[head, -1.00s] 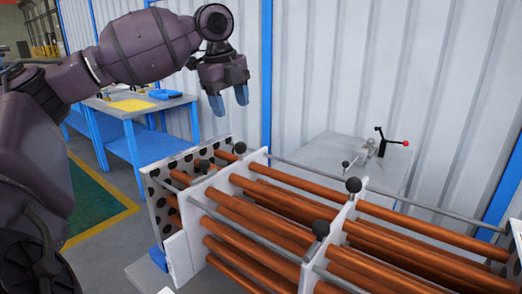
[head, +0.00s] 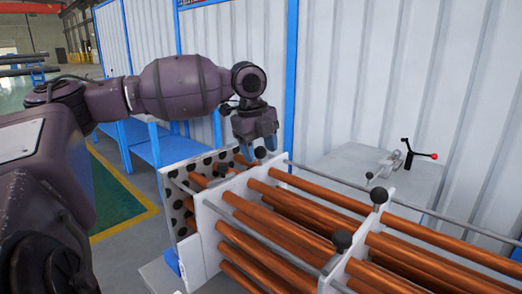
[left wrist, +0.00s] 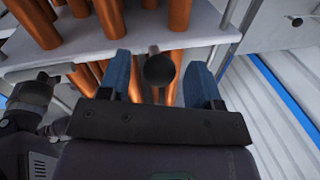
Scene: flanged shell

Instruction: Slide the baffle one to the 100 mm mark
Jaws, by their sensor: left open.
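The white baffle plate nearest the perforated end plate, which I take as baffle one (head: 207,235), stands upright around the copper tubes (head: 290,205). A black ball knob (head: 260,152) is near its upper far corner. My left gripper (head: 256,151) is over this knob, blue fingers pointing down. In the left wrist view, the knob (left wrist: 160,70) sits between the open fingers of the gripper (left wrist: 161,82), with gaps both sides; a white plate (left wrist: 222,38) lies just beyond. No 100 mm mark is readable. My right gripper is out of view.
The perforated end plate (head: 177,205) stands at the left. Another white baffle (head: 372,222) with black knobs (head: 379,195) stands to the right. Grey rods (head: 330,182) run lengthwise. A grey table with a red-tipped lever (head: 420,155) is behind, near the corrugated wall.

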